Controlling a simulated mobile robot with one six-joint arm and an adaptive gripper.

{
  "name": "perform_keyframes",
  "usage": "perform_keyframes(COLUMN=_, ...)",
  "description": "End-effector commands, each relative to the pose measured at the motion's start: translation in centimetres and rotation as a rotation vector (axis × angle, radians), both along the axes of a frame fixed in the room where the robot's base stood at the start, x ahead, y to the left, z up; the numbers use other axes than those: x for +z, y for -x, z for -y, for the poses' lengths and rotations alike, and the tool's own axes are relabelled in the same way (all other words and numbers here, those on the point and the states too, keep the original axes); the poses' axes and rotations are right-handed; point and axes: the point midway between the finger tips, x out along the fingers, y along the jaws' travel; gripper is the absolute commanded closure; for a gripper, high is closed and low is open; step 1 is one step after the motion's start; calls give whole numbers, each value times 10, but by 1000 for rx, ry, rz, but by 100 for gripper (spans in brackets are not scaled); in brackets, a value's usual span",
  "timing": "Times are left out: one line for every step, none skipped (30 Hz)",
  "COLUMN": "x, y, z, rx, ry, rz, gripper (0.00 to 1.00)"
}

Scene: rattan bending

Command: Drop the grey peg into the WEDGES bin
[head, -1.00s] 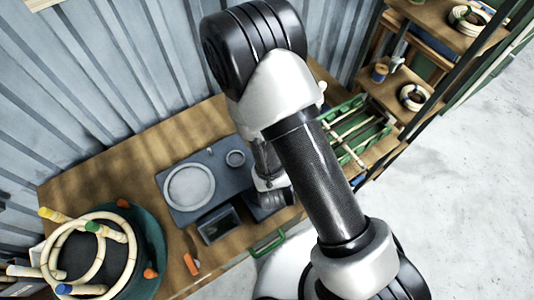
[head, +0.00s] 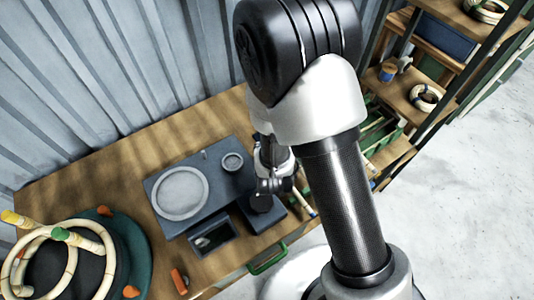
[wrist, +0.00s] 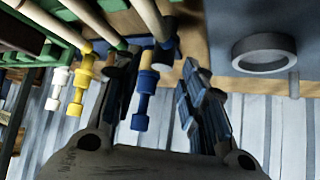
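A small grey peg (head: 204,154) shows at the back of the dark grey board (head: 222,184), near a small ring dish (head: 232,161). In the wrist view, a grey peg-like piece (wrist: 293,84) shows beside the ring (wrist: 264,53), right of my fingers. My gripper (head: 268,190) is over the right end of the board, by the dark bins. In the wrist view my gripper (wrist: 158,70) has its fingers apart, with no held object visible. A dark open bin (head: 196,246) sits at the board's front. A second dark bin or block (head: 262,218) is partly hidden. No WEDGES label is readable.
A rattan coil (head: 108,250) on a green round form stands at the left. An orange-handled tool (head: 179,280) lies by the front edge. Rattan poles with blue (wrist: 148,80) and yellow (wrist: 84,75) ends lie in the green rack. Shelves stand at the right.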

Motion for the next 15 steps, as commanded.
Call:
perform_keyframes(x=-6, y=-4, z=-1, rx=-1, ry=-1, rz=0, gripper=61)
perform_keyframes(x=-10, y=-7, z=-1, rx=-1, ry=-1, rz=0, gripper=61)
perform_keyframes(x=-15, y=-12, z=-3, rx=-1, ry=-1, rz=0, gripper=61)
perform_keyframes(x=-19, y=-15, z=-3, rx=-1, ry=0, rz=-1, gripper=61)
perform_keyframes(x=-22, y=-19, z=-4, rx=-1, ry=-1, rz=0, gripper=61)
perform_keyframes(x=-26, y=-23, z=-4, rx=-2, ry=-1, rz=0, gripper=61)
perform_keyframes(x=-29, y=-26, z=-4, rx=-2, ry=-1, rz=0, gripper=61)
perform_keyframes(x=-31, y=-28, z=-5, rx=-2, ry=-1, rz=-1, gripper=61)
perform_keyframes(x=-33, y=-30, z=-5, rx=-1, ry=0, rz=-1, gripper=61)
perform_keyframes(x=-34, y=-32, z=-5, rx=-1, ry=0, rz=-1, gripper=61)
perform_keyframes(x=-35, y=-33, z=-5, rx=-1, ry=0, rz=-1, gripper=61)
perform_keyframes(x=-35, y=-34, z=-5, rx=-1, ry=0, rz=-1, gripper=61)
perform_keyframes(x=-35, y=-34, z=-5, rx=-1, ry=-1, rz=0, gripper=61)
perform_keyframes(x=-35, y=-34, z=-5, rx=-1, ry=-1, rz=0, gripper=61)
perform_keyframes(x=-34, y=-34, z=-5, rx=-1, ry=-1, rz=0, gripper=61)
